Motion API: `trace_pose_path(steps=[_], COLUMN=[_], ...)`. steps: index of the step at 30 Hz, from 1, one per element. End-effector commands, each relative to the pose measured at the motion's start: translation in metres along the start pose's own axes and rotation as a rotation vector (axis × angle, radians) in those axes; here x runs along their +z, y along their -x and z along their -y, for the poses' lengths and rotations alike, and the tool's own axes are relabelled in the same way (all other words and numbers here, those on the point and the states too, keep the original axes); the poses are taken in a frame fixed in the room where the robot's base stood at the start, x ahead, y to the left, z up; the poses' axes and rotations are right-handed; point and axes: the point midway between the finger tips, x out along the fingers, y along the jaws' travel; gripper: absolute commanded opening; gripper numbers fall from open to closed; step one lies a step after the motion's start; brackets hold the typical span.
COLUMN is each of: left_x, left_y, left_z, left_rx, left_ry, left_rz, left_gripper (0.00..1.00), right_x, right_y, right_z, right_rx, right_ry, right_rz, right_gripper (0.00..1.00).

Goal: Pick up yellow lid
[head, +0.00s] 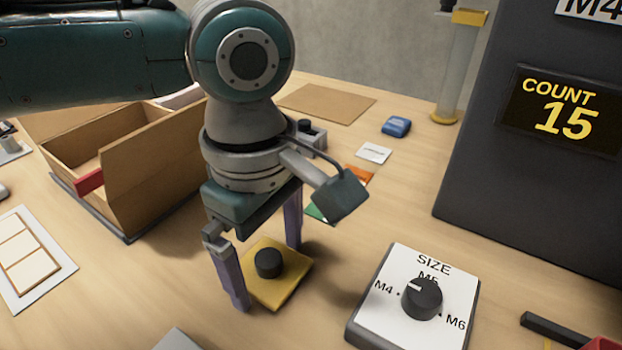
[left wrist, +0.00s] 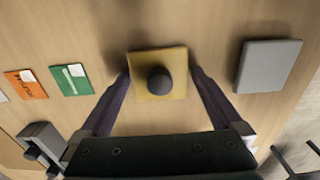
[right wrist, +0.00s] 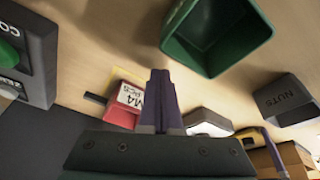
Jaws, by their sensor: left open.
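The yellow lid (head: 283,292) is a square plate with a round black knob (head: 268,263) and lies flat on the wooden table. My left gripper (head: 267,276) points down over it, open, with one purple finger on each side of the lid. In the left wrist view the lid (left wrist: 148,59) sits between the fingertips of my left gripper (left wrist: 160,75), close to both; I cannot tell whether they touch it. My right gripper (right wrist: 160,78) shows only in the right wrist view, with its fingers together and nothing visible between them.
A SIZE dial box (head: 376,318) stands right of the lid, and a dark COUNT machine (head: 470,180) behind it. A wooden box (head: 150,180) is at the left. A green bin (right wrist: 257,25) and a grey NUTS bin (right wrist: 285,97) show near my right gripper.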

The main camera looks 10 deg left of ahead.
Motion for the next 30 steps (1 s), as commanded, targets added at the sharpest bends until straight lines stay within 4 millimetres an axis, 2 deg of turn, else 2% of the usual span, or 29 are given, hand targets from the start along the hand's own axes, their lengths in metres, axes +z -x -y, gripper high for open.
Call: trace_pose_path(steps=[3, 21, 30], left_x=[0.0002, 0.0001, 0.0001], left_y=[0.0005, 0.0008, 0.0036], left_z=[0.0001, 0.0001, 0.0], left_rx=[0.0, 0.0, 0.0], left_ry=[0.0, 0.0, 0.0], left_rz=[0.0, 0.0, 0.0], left_gripper=[1.0, 0.33, 0.32], right_x=[0.0, 0.0001, -0.0004], right_y=[0.0004, 0.0003, 0.0014], right_z=[0.0, 0.0001, 0.0005], right_rx=[0.0, 0.0, -0.002], right_ry=[0.0, 0.0, -0.002], right_rz=[0.0, 0.001, 0.0], right_gripper=[0.0, 0.0, 0.0])
